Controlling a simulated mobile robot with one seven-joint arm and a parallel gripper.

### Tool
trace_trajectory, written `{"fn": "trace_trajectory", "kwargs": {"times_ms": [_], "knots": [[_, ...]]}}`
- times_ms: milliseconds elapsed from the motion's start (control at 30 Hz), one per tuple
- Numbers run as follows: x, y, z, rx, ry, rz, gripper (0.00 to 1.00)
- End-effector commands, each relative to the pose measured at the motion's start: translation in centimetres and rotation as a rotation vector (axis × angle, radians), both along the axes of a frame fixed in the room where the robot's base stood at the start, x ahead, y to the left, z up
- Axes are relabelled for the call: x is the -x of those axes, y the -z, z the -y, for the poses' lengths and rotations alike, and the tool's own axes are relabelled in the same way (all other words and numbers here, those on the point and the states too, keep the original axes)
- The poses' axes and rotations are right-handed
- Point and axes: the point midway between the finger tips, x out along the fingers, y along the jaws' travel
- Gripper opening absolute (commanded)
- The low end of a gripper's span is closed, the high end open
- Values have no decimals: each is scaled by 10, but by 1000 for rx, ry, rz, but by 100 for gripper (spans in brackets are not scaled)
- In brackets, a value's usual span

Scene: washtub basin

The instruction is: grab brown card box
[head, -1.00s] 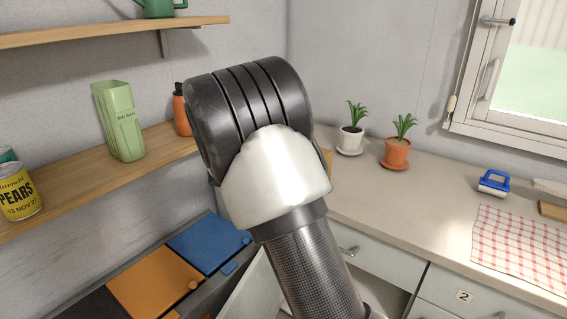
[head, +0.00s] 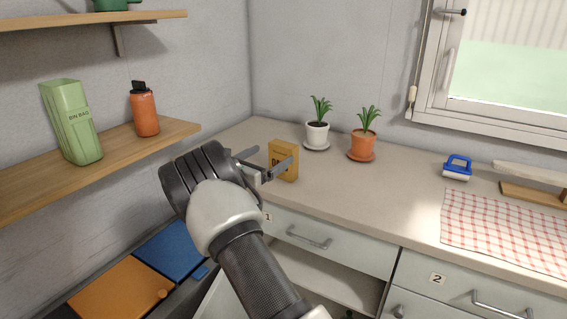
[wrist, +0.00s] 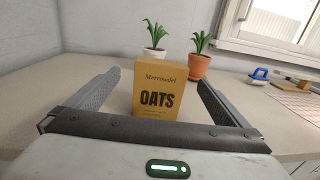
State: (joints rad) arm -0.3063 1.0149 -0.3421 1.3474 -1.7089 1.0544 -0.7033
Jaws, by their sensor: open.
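The brown card box (head: 283,158), marked OATS, stands upright on the counter near the wall corner. It also shows in the wrist view (wrist: 158,90), centred ahead. My gripper (head: 268,158) is open, with its fingers pointing towards the box. In the wrist view my gripper (wrist: 160,88) has one finger on each side of the box in the picture. I cannot tell how far the box reaches between the fingers. The box's lower edge is hidden behind the gripper's palm bar in the wrist view.
Behind the box stand a white potted plant (head: 317,134) and an orange potted plant (head: 362,145). A blue-handled brush (head: 458,168) and a checkered cloth (head: 505,228) lie to the right. A wooden shelf (head: 110,160) is at left. The counter (head: 370,190) between is clear.

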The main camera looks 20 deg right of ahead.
Motion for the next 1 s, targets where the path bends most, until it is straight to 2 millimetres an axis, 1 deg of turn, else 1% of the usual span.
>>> {"fn": "trace_trajectory", "kwargs": {"times_ms": [167, 400, 500, 600, 800, 967, 1000], "knots": [[-6, -1, 9, -1, 0, 2, 100], [-21, -7, 40, -2, 3, 3, 100], [-28, -8, 48, -1, 1, 2, 100], [-30, -8, 51, -1, -1, 2, 100], [-31, -8, 51, -1, -1, 2, 100], [-30, -8, 51, -1, -1, 2, 73], [-30, -8, 51, -1, -1, 1, 66]]}}
